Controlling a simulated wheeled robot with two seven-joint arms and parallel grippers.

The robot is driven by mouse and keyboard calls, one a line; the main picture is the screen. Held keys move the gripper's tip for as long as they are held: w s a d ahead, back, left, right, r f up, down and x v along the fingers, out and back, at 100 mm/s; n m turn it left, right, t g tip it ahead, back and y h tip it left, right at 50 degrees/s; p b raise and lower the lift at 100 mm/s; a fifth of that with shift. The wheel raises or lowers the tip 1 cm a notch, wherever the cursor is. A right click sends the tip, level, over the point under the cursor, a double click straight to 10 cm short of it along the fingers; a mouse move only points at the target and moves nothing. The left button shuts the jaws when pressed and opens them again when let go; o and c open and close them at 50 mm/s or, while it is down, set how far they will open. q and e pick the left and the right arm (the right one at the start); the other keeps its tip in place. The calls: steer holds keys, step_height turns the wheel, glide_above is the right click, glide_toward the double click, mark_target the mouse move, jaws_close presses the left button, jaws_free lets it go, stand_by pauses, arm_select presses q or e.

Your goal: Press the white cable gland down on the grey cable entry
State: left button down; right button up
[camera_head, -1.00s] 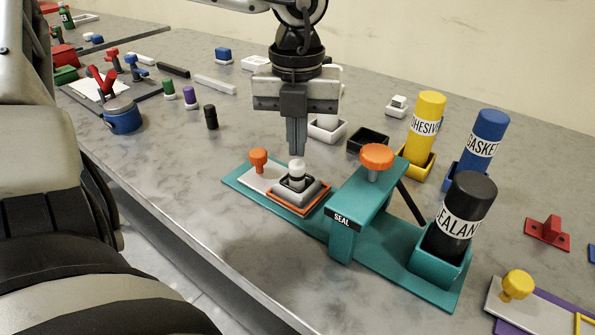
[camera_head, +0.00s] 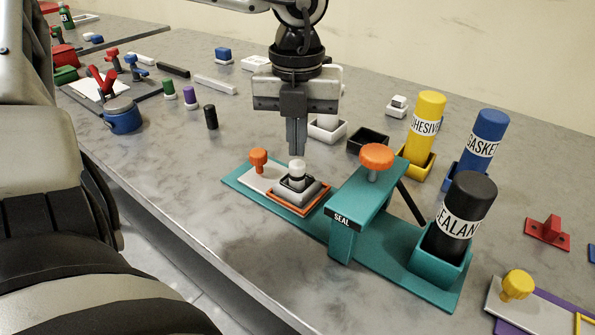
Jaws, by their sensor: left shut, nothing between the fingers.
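The white cable gland (camera_head: 297,168) stands upright on top of the grey cable entry (camera_head: 309,193). The entry sits in an orange-edged frame on the teal fixture (camera_head: 386,260). A dark band shows between the white top and the grey base. My left gripper (camera_head: 297,154) is shut and points straight down, its fingertips just above the gland. Whether the tips touch the gland cannot be told from this view. The right gripper is not in view.
The fixture carries an orange knob (camera_head: 258,160), a teal SEAL bridge with an orange handle (camera_head: 377,157) and a black sealant canister (camera_head: 464,212). Yellow (camera_head: 428,122) and blue (camera_head: 487,141) canisters stand behind. The table in front of the fixture is clear.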

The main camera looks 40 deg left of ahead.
mark_target(297, 176)
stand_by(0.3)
arm_select(q)
steer(key=shift+f+b, duration=0.95)
steer(key=shift+b, duration=0.1)
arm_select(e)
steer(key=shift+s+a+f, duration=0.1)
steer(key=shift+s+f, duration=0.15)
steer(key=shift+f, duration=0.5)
arm_select(q)
steer(key=shift+r, duration=0.1)
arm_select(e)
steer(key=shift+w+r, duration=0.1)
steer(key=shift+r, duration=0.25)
arm_select(q)
steer(key=shift+s+f+b, duration=0.1)
steer(key=shift+f+b, duration=0.1)
steer(key=shift+b, duration=0.2)
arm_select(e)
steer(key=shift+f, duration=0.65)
